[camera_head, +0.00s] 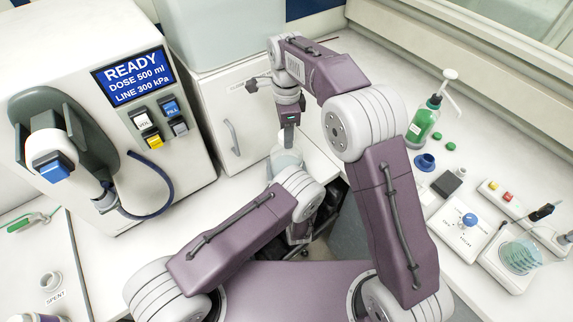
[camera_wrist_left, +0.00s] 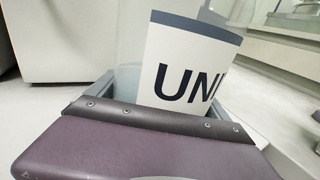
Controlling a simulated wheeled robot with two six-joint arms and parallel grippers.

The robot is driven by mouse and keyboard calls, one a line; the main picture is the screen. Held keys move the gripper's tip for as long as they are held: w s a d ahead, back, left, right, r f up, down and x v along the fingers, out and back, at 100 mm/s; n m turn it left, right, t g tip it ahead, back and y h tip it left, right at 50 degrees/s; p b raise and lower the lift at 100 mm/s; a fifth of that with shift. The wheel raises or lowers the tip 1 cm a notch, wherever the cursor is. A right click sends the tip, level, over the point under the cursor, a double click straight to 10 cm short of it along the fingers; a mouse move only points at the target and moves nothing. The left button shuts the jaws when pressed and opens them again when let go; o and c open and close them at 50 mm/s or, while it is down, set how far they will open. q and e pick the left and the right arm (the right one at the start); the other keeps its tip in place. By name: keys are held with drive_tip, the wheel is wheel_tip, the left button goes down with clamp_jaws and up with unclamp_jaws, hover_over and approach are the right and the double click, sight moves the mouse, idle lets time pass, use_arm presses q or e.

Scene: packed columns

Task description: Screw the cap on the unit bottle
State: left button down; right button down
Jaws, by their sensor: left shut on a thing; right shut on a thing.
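The unit bottle (camera_wrist_left: 193,70) is a clear vessel with a white label reading "UNI", filling the middle of the left wrist view. Its pale upper part (camera_head: 287,161) shows in the head view at the bench edge. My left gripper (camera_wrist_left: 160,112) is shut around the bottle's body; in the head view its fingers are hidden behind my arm. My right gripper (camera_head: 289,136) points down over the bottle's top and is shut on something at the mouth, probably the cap. That piece is mostly covered by the fingers, so I cannot tell how it sits.
A dispenser (camera_head: 108,100) with a "READY" screen stands at left. A white cabinet (camera_head: 233,120) is behind the bottle. On the right bench are a green pump bottle (camera_head: 424,124), a blue funnel-like part (camera_head: 426,162), a switch box (camera_head: 463,225) and a dish (camera_head: 520,256).

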drive_tip(key=c, duration=0.8)
unclamp_jaws()
drive_tip(key=shift+c, duration=0.2)
drive_tip(key=shift+r, duration=2.3)
drive_tip(key=shift+c, duration=0.2)
